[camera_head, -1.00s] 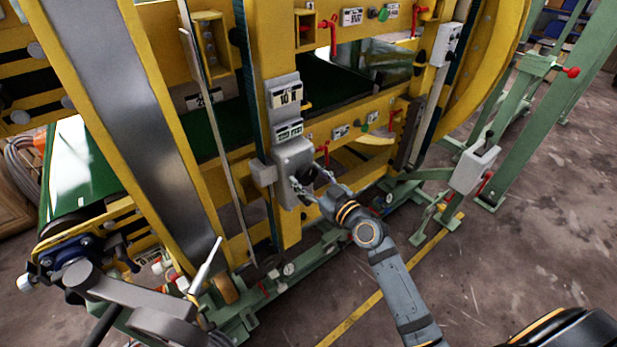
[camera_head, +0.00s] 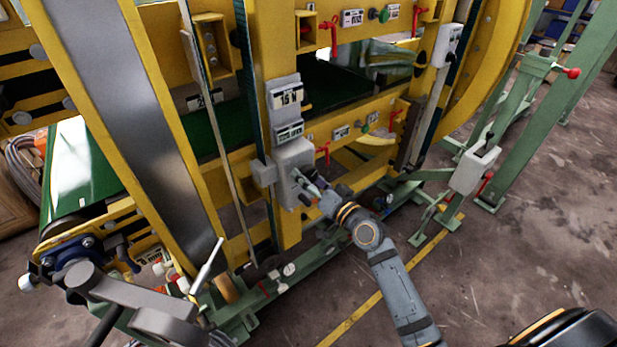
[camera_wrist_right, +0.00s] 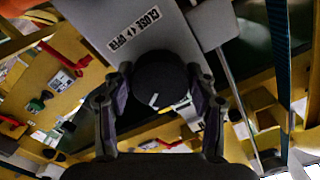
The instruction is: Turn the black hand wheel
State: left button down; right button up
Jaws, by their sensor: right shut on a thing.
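The black hand wheel (camera_wrist_right: 160,80) is a round knob with a white mark on its face, in the middle of the right wrist view. It sits on a grey box (camera_head: 294,160) on the yellow post. My right gripper (camera_head: 307,188) is at the front of this box, and its fingers hide most of the wheel in the head view. In the wrist view the two fingers of my right gripper (camera_wrist_right: 161,88) press on the wheel from both sides. A display (camera_head: 288,97) above the box reads 15 N. My left gripper is not in view.
A yellow machine frame (camera_head: 222,180) with a green belt (camera_head: 85,175) surrounds the box. Red levers (camera_head: 323,150) stick out close to the right gripper. The floor at right is mostly free.

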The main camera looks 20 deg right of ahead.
jog(key=shift+m, duration=1.2)
jog(key=o, duration=1.2)
jog(key=shift+c, duration=0.2)
jog(key=v, duration=0.7)
jog(key=shift+s, duration=0.25)
jog(key=shift+d, duration=0.1)
